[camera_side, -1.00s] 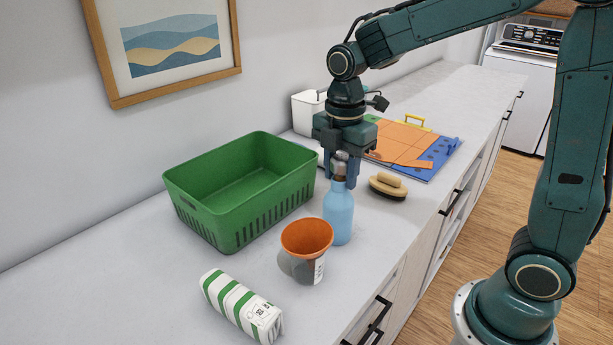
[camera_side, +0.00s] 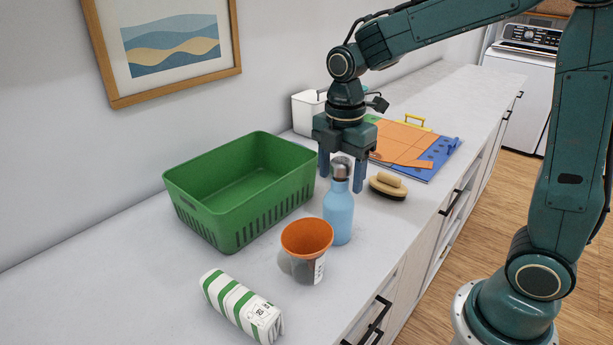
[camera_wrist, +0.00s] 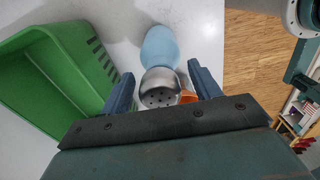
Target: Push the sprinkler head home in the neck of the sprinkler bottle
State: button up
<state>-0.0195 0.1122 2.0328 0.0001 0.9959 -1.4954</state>
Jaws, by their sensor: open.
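The light-blue sprinkler bottle (camera_side: 339,212) stands upright on the counter; it also shows in the wrist view (camera_wrist: 160,48). The silver sprinkler head (camera_side: 342,168) sits on top, in the bottle's neck. Its holed top faces the camera in the wrist view (camera_wrist: 159,90). How deep it sits in the neck I cannot tell. My gripper (camera_side: 341,185) is open, with one blue finger on each side of the head and clear gaps to it. In the wrist view the fingers (camera_wrist: 163,85) also stand apart with the head between them.
A green basket (camera_side: 240,195) is left of the bottle. A brush (camera_side: 388,186) lies to the right.

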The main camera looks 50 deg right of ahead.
aim_at(342, 160)
notch_tip(342, 160, up, 14)
dwell(0.7)
jog(key=shift+f, duration=0.1)
jog(key=shift+f, duration=0.1)
jog(key=c, duration=0.6)
jog(key=shift+f+n, duration=0.4)
jog(key=shift+f, duration=0.1)
jog(key=c, duration=0.7)
jog(key=shift+f+n, duration=0.7)
jog(key=shift+f, duration=0.1)
grip_shut()
jog(key=shift+s+f, duration=0.1)
jog(key=shift+f, duration=3.35)
jog(key=shift+r, duration=2.15)
